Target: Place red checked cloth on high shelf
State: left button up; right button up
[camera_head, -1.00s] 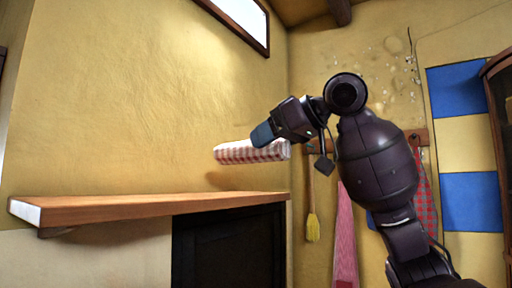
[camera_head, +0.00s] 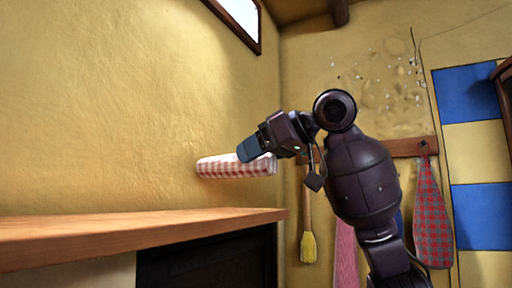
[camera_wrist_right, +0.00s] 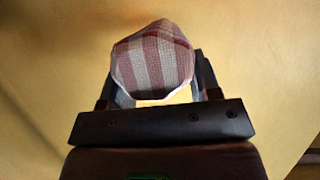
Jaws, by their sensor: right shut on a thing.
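The red checked cloth (camera_head: 218,167) is a rolled or folded red-and-white bundle, held in the air above the far end of the wooden shelf (camera_head: 130,228). My right gripper (camera_head: 246,152) is shut on the cloth, and its fingers cover part of the bundle's top. In the right wrist view the cloth (camera_wrist_right: 153,60) fills the space between the fingers of my right gripper (camera_wrist_right: 155,85). A gap shows between the cloth and the shelf top. The shelf top looks bare. My left gripper does not show.
A yellow wall stands behind the shelf. A dark opening (camera_head: 210,262) lies below it. On the back wall, a rail (camera_head: 405,147) holds a red checked hanging cloth (camera_head: 432,225), a pink cloth (camera_head: 346,255) and a yellow brush (camera_head: 308,246). A window (camera_head: 240,15) is high up.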

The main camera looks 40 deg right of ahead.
aim_at(252, 178)
jog(key=shift+f, duration=0.95)
notch_tip(252, 178, down, 2)
jog(key=shift+f+b, duration=0.15)
jog(key=shift+b, duration=0.5)
jog(key=shift+f+b, duration=0.35)
jog(key=shift+f, duration=0.15)
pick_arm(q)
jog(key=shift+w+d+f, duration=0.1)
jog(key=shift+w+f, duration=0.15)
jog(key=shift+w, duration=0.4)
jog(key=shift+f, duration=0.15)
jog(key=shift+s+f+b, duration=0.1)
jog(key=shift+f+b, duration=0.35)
pick_arm(e)
jog(key=shift+f, duration=0.55)
jog(key=o, duration=1.1)
